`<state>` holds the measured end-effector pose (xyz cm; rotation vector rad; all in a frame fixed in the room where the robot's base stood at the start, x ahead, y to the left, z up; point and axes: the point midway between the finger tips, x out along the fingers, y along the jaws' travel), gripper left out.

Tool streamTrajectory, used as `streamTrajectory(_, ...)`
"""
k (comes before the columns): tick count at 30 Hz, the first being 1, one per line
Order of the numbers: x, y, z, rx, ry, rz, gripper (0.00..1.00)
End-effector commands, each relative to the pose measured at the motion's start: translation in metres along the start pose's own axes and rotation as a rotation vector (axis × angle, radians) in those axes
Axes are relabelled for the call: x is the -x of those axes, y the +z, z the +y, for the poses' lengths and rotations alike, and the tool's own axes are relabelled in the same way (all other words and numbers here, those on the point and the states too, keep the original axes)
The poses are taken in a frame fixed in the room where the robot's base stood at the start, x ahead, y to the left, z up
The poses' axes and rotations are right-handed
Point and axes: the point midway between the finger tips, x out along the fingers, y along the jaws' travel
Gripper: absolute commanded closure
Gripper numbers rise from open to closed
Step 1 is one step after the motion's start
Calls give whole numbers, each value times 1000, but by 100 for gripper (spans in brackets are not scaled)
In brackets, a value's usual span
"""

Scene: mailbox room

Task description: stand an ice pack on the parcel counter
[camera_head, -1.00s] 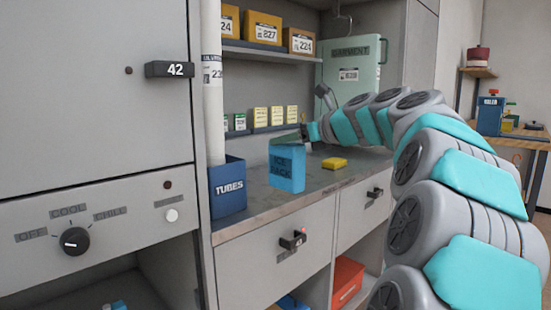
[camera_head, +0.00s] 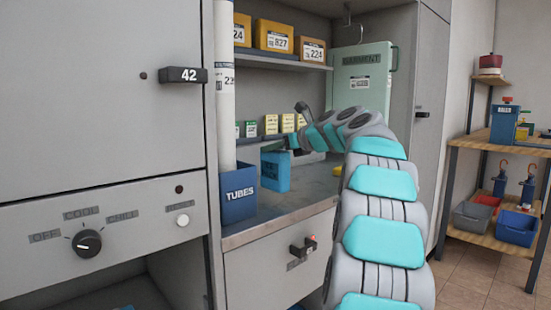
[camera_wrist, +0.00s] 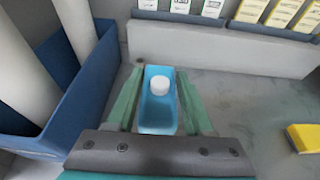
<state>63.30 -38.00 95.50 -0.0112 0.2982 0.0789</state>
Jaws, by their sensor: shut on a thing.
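The blue ice pack (camera_head: 276,171) is upright over the grey parcel counter (camera_head: 262,222), just right of the blue tubes bin. My gripper (camera_head: 290,143) is shut on the upper part of the ice pack, partly hidden by my arm. In the wrist view the ice pack (camera_wrist: 158,112) shows from above with its white cap, between the two green fingers. I cannot tell whether its base touches the counter.
The blue tubes bin (camera_head: 238,194) with tall white tubes stands close at the left. A yellow block (camera_wrist: 304,137) lies on the counter at the right. Small boxes (camera_head: 271,124) line a ledge behind. The counter's front is clear.

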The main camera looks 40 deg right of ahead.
Motion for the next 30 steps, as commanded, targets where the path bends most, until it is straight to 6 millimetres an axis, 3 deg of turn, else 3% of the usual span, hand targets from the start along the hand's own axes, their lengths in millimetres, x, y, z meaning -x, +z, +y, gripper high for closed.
streamTrajectory(5, -6, -24, -1, -4, -4, 0, 100)
streamTrajectory(16, -6, -25, 0, -1, -3, -1, 100)
streamTrajectory(17, -7, -26, 0, 0, -3, -1, 47)
streamTrajectory(24, -7, -26, -1, 0, -3, 0, 20)
streamTrajectory(30, -7, -27, -1, -1, -2, 1, 18)
